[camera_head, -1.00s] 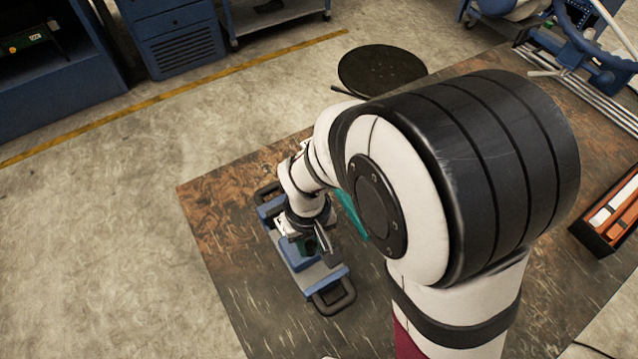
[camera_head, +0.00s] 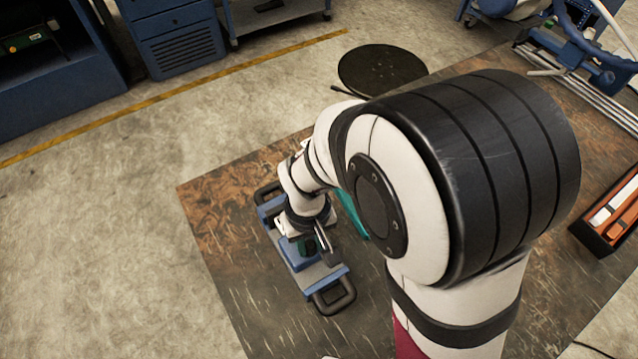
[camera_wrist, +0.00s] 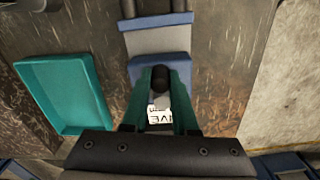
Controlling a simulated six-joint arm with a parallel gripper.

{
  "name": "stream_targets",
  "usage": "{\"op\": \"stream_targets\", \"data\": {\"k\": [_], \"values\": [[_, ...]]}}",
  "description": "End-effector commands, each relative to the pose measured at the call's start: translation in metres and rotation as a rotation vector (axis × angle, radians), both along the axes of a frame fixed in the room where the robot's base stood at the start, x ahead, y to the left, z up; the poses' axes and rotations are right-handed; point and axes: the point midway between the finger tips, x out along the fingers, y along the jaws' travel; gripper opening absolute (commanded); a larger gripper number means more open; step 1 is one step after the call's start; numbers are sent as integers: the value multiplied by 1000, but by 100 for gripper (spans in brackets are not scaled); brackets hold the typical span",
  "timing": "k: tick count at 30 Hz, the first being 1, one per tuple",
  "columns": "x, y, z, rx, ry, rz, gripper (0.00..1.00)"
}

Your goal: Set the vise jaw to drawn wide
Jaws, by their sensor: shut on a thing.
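The vise is a grey bed (camera_head: 318,277) with blue parts and a black loop handle (camera_head: 333,298) at its near end, lying on the dark board. Its blue jaw block (camera_head: 293,257) sits on the bed, with bare grey bed between it and the near blue end. The wrist view shows this blue jaw (camera_wrist: 160,62) just beyond my fingertips. My gripper (camera_wrist: 162,84) points down at the vise, its green fingers shut on a black knob (camera_wrist: 161,77). A white label with black letters shows between the fingers. My wrist hides part of the vise in the head view.
A teal tray (camera_wrist: 65,90) lies beside the vise, partly behind my arm in the head view. A black round disc (camera_head: 382,70) lies farther back. A black box with white and orange items (camera_head: 612,215) stands at the right. Bare board lies left of the vise.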

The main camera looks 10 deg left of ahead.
Motion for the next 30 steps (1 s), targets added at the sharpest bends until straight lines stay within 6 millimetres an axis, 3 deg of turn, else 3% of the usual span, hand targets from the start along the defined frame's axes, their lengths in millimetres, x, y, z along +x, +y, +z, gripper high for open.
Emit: {"op": "stream_targets", "data": {"k": [4,12,20,21,24,25,30], "values": [[0,-1,1,1,-2,-1,0],[-22,-22,1,2,-1,-1,0],[-22,-22,1,2,-1,-1,0],[-22,-22,1,2,-1,-1,34],[-22,-22,1,2,-1,0,52],[-22,-22,1,2,-1,0,57],[-22,-22,0,1,0,0,57]]}}
